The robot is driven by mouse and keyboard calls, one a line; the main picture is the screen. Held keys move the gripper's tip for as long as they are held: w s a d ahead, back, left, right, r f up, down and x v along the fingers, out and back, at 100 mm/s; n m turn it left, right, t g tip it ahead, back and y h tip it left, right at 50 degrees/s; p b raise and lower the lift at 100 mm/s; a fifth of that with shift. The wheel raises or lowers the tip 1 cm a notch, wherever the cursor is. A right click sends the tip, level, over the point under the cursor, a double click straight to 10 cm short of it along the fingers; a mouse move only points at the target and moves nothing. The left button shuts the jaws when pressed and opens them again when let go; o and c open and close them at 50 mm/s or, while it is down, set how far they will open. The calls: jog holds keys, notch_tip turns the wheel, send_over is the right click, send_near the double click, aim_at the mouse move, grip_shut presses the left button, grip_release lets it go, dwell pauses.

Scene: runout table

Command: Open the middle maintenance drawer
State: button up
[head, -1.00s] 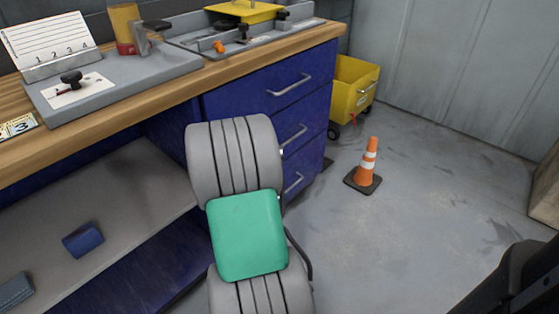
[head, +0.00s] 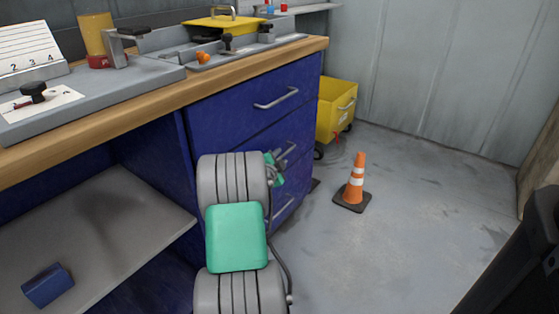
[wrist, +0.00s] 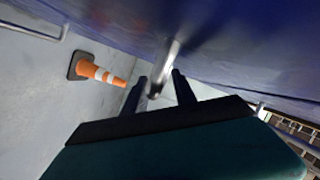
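The middle maintenance drawer (head: 306,136) is the second of three blue drawers under the bench. Its front looks flush with the others. Its grey bar handle (head: 291,149) is partly hidden by my gripper (head: 278,168). In the wrist view my gripper (wrist: 160,76) is open, with one dark finger on each side of a metal handle (wrist: 168,58). The handle lies between the fingertips, and I see a gap on either side. My arm covers the left part of the middle and bottom drawers in the head view.
The top drawer handle (head: 276,98) is above my gripper and the bottom drawer handle (head: 284,208) below it. An orange cone (head: 355,182) and a yellow bin (head: 335,110) stand to the right. The floor before the drawers is otherwise clear.

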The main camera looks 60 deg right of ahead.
jog(key=shift+c, duration=0.2)
grip_shut()
dwell(1.1)
